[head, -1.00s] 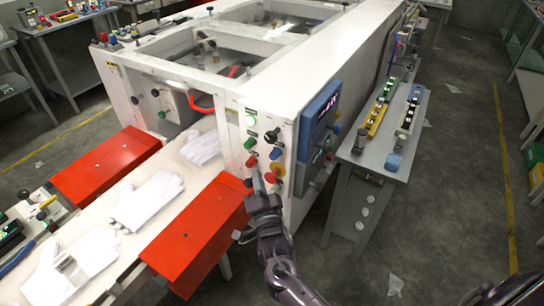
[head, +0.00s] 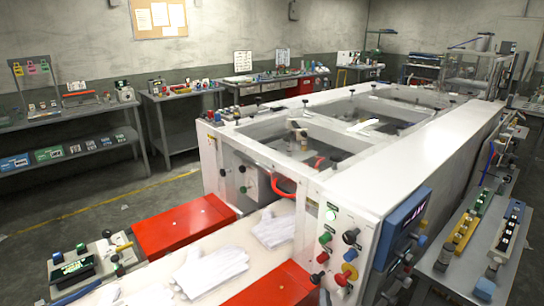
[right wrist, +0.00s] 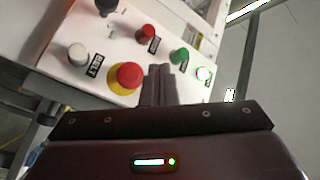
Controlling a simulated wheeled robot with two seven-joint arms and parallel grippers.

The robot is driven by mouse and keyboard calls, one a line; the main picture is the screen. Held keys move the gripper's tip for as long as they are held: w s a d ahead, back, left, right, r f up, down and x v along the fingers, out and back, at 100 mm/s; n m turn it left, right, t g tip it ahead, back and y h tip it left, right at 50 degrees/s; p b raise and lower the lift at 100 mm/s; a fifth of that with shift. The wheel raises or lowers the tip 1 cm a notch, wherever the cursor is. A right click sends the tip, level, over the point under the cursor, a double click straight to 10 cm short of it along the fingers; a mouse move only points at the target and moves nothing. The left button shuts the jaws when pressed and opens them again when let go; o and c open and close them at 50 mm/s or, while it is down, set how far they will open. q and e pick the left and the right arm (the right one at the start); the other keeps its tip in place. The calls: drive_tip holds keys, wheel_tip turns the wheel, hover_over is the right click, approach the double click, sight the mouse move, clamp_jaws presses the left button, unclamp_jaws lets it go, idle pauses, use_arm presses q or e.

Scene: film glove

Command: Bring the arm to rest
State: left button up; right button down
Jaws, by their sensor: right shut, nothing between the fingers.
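My right gripper shows in the right wrist view (right wrist: 158,84). Its two fingers are shut together with nothing between them, pointing at the white control panel (right wrist: 105,45). The red-and-yellow emergency button (right wrist: 127,75) appears left of the fingertips, and the green button (right wrist: 180,56) appears right of them. In the head view only a small grey tip of my right gripper (head: 325,297) shows at the bottom edge, in front of the lower panel. The rest of that arm is below the picture. My left gripper is not in view.
The large white machine (head: 365,190) fills the middle. White gloves (head: 210,270) lie on its feed belt between red covers (head: 185,228). A grey side table (head: 500,250) with button strips stands close on the right. Open floor (head: 90,215) lies to the left.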

drive_tip(key=s+d+f+n+g+y+b, duration=0.1)
drive_tip(key=s+f+n+g, duration=0.3)
drive_tip(key=f, duration=0.7)
drive_tip(key=s+d+f+n+g, duration=0.1)
drive_tip(key=s+f+g, duration=0.1)
drive_tip(key=s+f, duration=0.65)
drive_tip(key=s+f+n+g+y+b, duration=0.1)
drive_tip(key=s+f+n+g, duration=0.25)
drive_tip(key=f, duration=0.85)
drive_tip(key=s+d+f+n+g, duration=0.1)
drive_tip(key=s+f, duration=0.4)
drive_tip(key=s, duration=0.5)
drive_tip(key=s+d+f+n+g+b, duration=0.1)
drive_tip(key=s+f+g, duration=0.3)
drive_tip(key=s, duration=0.6)
drive_tip(key=s+d+f+n+g, duration=0.2)
drive_tip(key=s+f, duration=0.5)
drive_tip(key=s, duration=0.4)
drive_tip(key=shift+d+f+n+g, duration=0.3)
drive_tip(key=shift+d+n+g, duration=0.1)
drive_tip(key=shift+n+g, duration=0.2)
